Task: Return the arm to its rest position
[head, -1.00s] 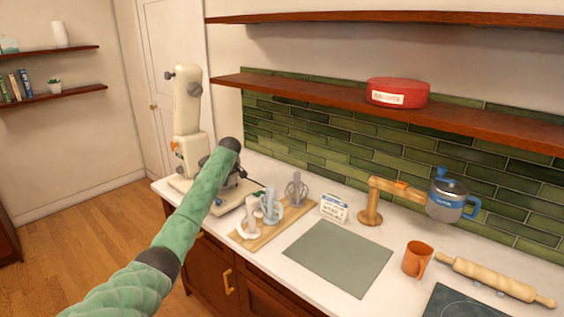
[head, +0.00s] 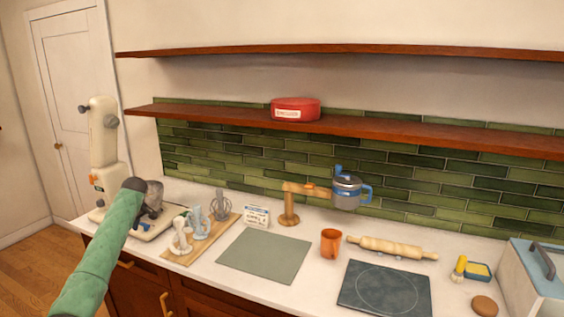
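My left arm (head: 98,255), with a green quilted sleeve, reaches in from the lower left. Its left gripper (head: 150,211) is at the far left of the counter, in front of the base of the cream stand mixer (head: 103,145). The dark wrist and sleeve partly cover the gripper, so its fingers are too small and hidden to read. I cannot tell whether it touches the mixer or the grey shape beside it. My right gripper is not in view.
A wooden board (head: 203,240) with mixer attachments lies right of the gripper. Further right are a grey-green mat (head: 264,257), a small card (head: 256,216), a wooden stand (head: 289,207), a blue-handled pot (head: 347,190), an orange mug (head: 331,243), a rolling pin (head: 392,248) and a dark hob plate (head: 385,290).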

